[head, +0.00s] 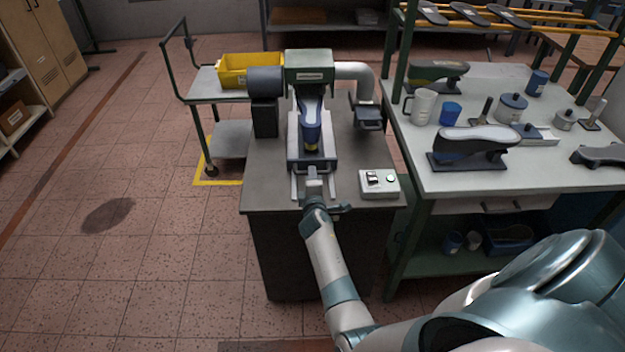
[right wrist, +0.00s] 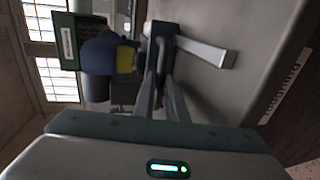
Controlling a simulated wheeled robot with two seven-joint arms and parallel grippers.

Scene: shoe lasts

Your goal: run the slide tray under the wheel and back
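The slide tray (head: 327,160) lies on pale rails at the front of the bench machine. A blue shoe last (head: 310,120) with a yellow patch stands on it, its far end close below the green machine head (head: 309,66). The last also shows in the right wrist view (right wrist: 98,55). My right gripper (head: 314,188) is at the tray's near end. My left gripper is not in view.
A control box (head: 380,184) sits on the machine bench right of the rails. A yellow bin (head: 246,69) stands on a cart at the back left. The right-hand table (head: 555,180) holds lasts, a mug and tools. The floor at left is clear.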

